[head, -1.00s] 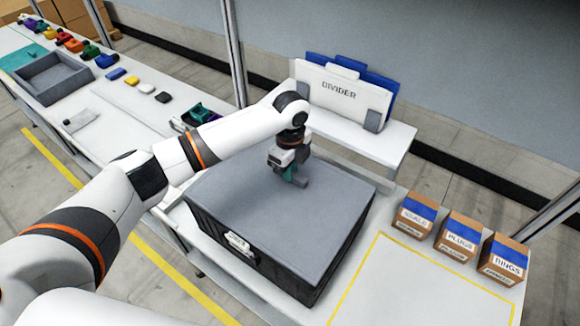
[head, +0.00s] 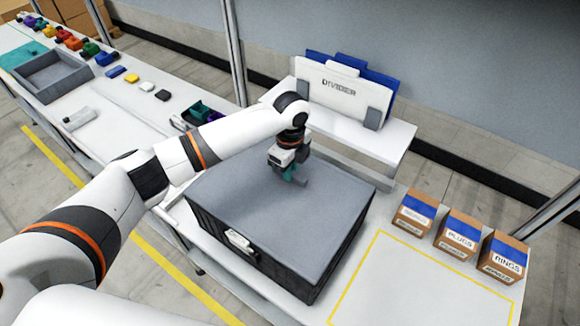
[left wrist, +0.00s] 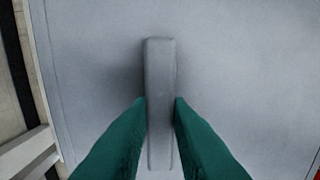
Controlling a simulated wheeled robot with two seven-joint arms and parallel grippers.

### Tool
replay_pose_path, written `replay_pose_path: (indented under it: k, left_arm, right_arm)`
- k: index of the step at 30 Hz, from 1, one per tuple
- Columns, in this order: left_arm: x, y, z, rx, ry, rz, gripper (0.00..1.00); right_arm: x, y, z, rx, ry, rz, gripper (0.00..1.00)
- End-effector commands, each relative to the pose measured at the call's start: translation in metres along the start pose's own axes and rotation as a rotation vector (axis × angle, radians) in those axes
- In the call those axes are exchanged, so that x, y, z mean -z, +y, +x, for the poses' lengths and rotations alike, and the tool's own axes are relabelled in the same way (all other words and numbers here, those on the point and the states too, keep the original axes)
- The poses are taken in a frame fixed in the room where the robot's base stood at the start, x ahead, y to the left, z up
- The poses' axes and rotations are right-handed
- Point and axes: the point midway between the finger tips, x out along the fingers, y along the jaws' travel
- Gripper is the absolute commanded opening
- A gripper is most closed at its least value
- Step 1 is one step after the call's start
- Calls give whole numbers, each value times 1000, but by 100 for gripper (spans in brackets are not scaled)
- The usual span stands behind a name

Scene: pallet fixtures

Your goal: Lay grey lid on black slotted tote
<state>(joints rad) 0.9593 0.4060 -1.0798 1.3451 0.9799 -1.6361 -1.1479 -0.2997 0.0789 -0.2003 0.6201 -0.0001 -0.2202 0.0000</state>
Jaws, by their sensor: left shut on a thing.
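The grey lid (head: 270,220) lies flat over the top of the black slotted tote (head: 272,262), and its edges look lined up with the tote's walls. My left gripper (head: 293,180) is above the far part of the lid, shut on the lid's grey bar handle. In the left wrist view the green fingers of the gripper (left wrist: 160,125) press on both sides of the handle, with the grey lid (left wrist: 235,70) spread out below. The tote's inside is hidden by the lid. My right gripper is in neither view.
A divider rack (head: 342,92) stands on a white shelf behind the tote. Cardboard boxes (head: 459,235) stand at the right, beside a yellow-outlined bare area (head: 410,290). A grey tray (head: 52,77) and small coloured parts lie on the far left bench.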

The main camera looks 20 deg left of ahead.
Motion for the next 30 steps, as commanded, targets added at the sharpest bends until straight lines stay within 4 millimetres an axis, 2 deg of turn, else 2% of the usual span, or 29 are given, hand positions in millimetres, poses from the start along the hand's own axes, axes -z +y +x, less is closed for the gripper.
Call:
replay_pose_path:
  k: [22,23,27,30]
  left_arm:
    - [0,0,7,-1,-1,0,0]
    - [0,0,7,-1,-1,0,19]
    - [0,0,7,-1,-1,0,42]
    - [0,0,7,-1,-1,0,43]
  right_arm:
    - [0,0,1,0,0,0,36]
    - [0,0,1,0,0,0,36]
    - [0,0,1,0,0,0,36]
    - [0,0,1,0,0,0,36]
